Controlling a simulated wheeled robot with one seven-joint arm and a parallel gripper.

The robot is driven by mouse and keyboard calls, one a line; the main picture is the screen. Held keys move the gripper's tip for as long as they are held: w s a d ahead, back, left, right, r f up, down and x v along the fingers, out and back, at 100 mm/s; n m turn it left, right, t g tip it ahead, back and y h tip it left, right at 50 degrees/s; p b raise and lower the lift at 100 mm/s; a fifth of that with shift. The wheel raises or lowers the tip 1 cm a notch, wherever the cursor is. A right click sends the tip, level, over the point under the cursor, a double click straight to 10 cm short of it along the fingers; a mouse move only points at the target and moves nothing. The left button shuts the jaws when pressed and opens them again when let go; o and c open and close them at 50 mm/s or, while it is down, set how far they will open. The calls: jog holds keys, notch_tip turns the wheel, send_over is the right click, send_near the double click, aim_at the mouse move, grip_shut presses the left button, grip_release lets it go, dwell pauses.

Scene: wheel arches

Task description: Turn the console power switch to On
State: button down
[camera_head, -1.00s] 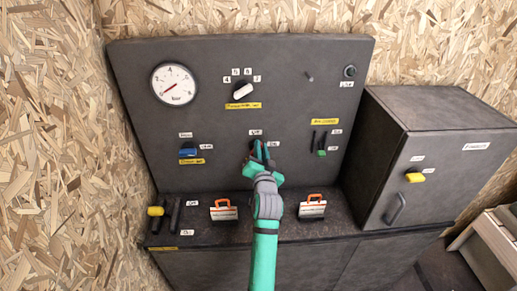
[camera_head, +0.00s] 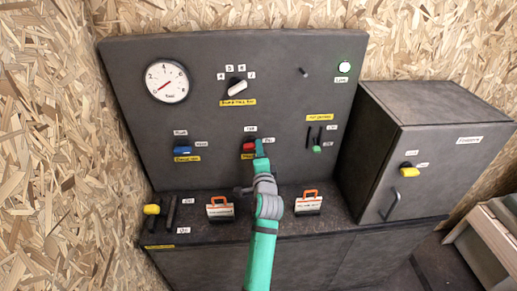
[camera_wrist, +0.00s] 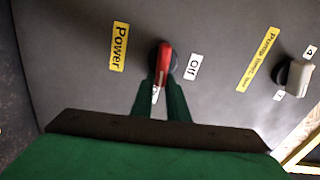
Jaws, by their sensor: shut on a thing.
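The red power switch (camera_head: 247,147) is on the console panel (camera_head: 215,110), above a partly covered yellow label. In the wrist view its red handle (camera_wrist: 165,57) points down the picture, toward a small white label (camera_wrist: 155,95) partly covered by my fingers. The "Off" label (camera_wrist: 193,67) is off to the handle's side, and the "Power" label (camera_wrist: 119,46) is on the opposite side. My gripper (camera_head: 260,150) is at the switch, with its fingers (camera_wrist: 164,82) on either side of the handle and shut on it. The round lamp (camera_head: 344,67) marked "Live" glows whitish green.
A gauge (camera_head: 168,82), a white selector knob (camera_head: 237,88), a blue switch (camera_head: 182,150) and a green-tipped slider (camera_head: 317,149) share the panel. A grey cabinet (camera_head: 440,150) stands at the right.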

jog(key=shift+s+f+m, duration=0.1)
jog(key=shift+f+m, duration=0.15)
jog(key=shift+m, duration=0.25)
jog(key=shift+a, duration=0.1)
jog(key=c, duration=1.7)
grip_release()
jog(key=shift+s, duration=5.35)
